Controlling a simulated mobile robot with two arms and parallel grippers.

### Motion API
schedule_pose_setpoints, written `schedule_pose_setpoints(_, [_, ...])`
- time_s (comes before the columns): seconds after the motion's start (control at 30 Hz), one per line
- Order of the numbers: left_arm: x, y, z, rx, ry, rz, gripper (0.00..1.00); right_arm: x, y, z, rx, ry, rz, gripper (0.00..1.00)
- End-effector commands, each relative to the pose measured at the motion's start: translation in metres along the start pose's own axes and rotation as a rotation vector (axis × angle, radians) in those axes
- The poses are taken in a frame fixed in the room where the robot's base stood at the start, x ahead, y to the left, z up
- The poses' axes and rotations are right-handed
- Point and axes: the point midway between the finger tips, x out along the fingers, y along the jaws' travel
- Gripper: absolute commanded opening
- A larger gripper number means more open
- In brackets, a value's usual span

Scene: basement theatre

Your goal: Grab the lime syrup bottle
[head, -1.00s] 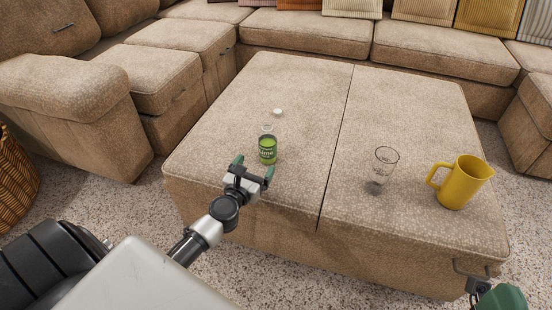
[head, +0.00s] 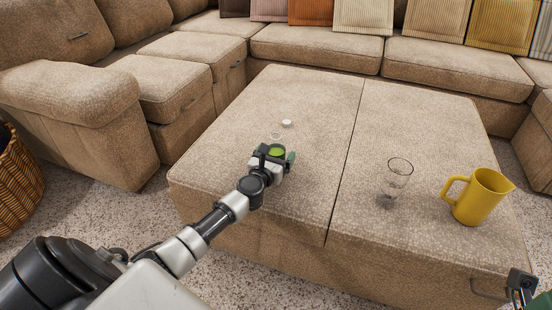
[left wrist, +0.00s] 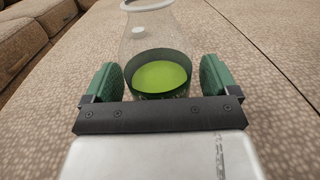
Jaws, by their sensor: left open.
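The lime syrup bottle (left wrist: 157,50) is clear glass with green liquid low inside and stands upright on the brown ottoman (head: 310,110). In the head view the bottle (head: 277,151) is partly hidden by my left gripper (head: 274,155). In the left wrist view the open fingers of my left gripper (left wrist: 160,80) are on either side of the bottle's lower part, with small gaps visible. The bottle's label is hidden in the wrist view. My right gripper (head: 520,284) shows only in part at the lower right corner, away from the bottle.
A clear drinking glass (head: 397,180) and a yellow pitcher (head: 480,196) stand on the ottoman's right half. A sectional sofa (head: 315,47) surrounds the ottoman. A wicker basket (head: 17,180) is at the left.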

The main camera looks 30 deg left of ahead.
Motion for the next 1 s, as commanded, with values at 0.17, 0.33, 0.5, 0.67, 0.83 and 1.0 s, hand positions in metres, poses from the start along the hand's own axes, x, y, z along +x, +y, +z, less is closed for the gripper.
schedule_pose_setpoints(0.17, [0.000, 0.000, 0.000, 0.001, 0.001, 0.000, 0.88, 0.001, 0.000, 0.000, 0.000, 0.000, 0.000, 0.87])
schedule_pose_setpoints(0.33, [0.000, 0.000, 0.000, 0.001, 0.000, 0.000, 0.64, 0.001, 0.000, 0.000, 0.000, -0.001, 0.000, 0.87])
schedule_pose_setpoints(0.5, [0.000, 0.000, 0.000, 0.001, 0.000, 0.000, 0.38, 0.000, 0.000, 0.000, 0.000, -0.001, 0.000, 0.87])
schedule_pose_setpoints(0.67, [0.000, 0.000, 0.001, 0.001, -0.001, 0.001, 0.28, 0.000, 0.000, 0.000, 0.001, -0.001, 0.000, 0.87])
schedule_pose_setpoints(0.83, [0.000, 0.000, 0.002, 0.001, -0.001, 0.000, 0.28, 0.000, 0.000, -0.001, 0.000, -0.001, 0.001, 0.87])
schedule_pose_setpoints(1.0, [0.000, 0.000, 0.010, 0.001, -0.001, 0.000, 0.28, 0.000, 0.000, -0.002, 0.002, -0.020, 0.007, 0.87])
